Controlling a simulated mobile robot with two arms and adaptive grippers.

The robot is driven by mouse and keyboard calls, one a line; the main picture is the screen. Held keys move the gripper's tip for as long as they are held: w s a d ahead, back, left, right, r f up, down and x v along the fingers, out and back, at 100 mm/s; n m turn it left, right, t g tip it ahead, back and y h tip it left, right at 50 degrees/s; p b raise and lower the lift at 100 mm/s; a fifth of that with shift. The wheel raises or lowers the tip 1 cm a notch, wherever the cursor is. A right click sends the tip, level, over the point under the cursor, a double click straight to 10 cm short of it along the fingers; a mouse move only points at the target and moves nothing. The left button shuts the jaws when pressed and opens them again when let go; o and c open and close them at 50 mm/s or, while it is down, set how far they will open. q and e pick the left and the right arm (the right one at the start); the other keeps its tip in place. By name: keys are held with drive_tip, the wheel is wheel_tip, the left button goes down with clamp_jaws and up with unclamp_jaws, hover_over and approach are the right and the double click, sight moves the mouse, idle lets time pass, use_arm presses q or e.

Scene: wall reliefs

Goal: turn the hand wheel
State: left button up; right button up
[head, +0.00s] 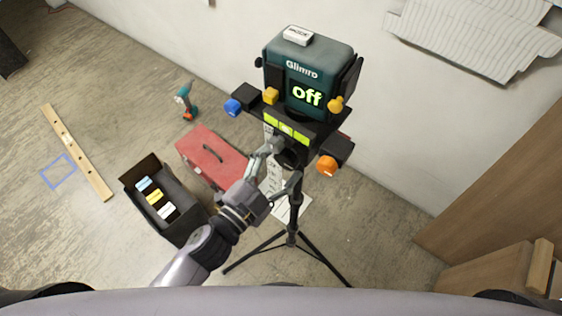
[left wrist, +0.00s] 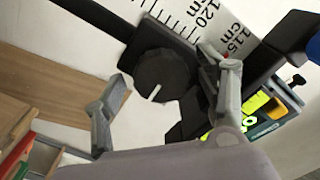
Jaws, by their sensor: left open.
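The hand wheel (left wrist: 160,78) is a dark round knob with a pale mark near its lower edge, seen in the left wrist view. In the head view the wheel (head: 289,158) shows partly, on the tripod (head: 292,215) below the teal device (head: 305,80) whose screen reads "off". My left gripper (head: 281,160) is open in front of the wheel. In the left wrist view its fingers (left wrist: 172,78) stand on either side of the wheel, with nothing between them visibly gripped. I cannot tell whether either finger touches it. My right gripper is not in view.
A red toolbox (head: 212,160) and an open black box (head: 165,222) with coloured items stand left of the tripod. A teal drill (head: 186,101) is near the wall. Orange (head: 327,166) and blue (head: 233,107) knobs flank the mount. Wooden furniture (head: 490,270) is at right.

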use_arm(q)
drive_tip(key=v, duration=1.2)
drive_tip(key=shift+f, duration=0.1)
idle(0.4)
drive_tip(key=s+a+f+n+g+y, duration=0.15)
drive_tip(key=a+f+n+y, duration=0.3)
drive_tip(key=f, duration=1.15)
drive_tip(key=a+f+n+g+y, duration=0.3)
drive_tip(key=a+f, duration=0.3)
drive_tip(key=f, duration=1)
drive_tip(key=s+a+f+n+g+y, duration=0.1)
drive_tip(key=s+a+f+n+g, duration=0.1)
drive_tip(key=s+f, duration=0.8)
drive_tip(key=s+a+f+n+g+y, duration=0.2)
drive_tip(key=s+a+f+n+g, duration=0.1)
drive_tip(key=s+f+g, duration=0.4)
drive_tip(key=s+f+n, duration=0.1)
drive_tip(key=s+f, duration=0.2)
drive_tip(key=s, duration=0.1)
drive_tip(key=shift+s+a+f, duration=0.15)
drive_tip(key=shift+s+f, duration=0.05)
drive_tip(key=shift+s, duration=0.1)
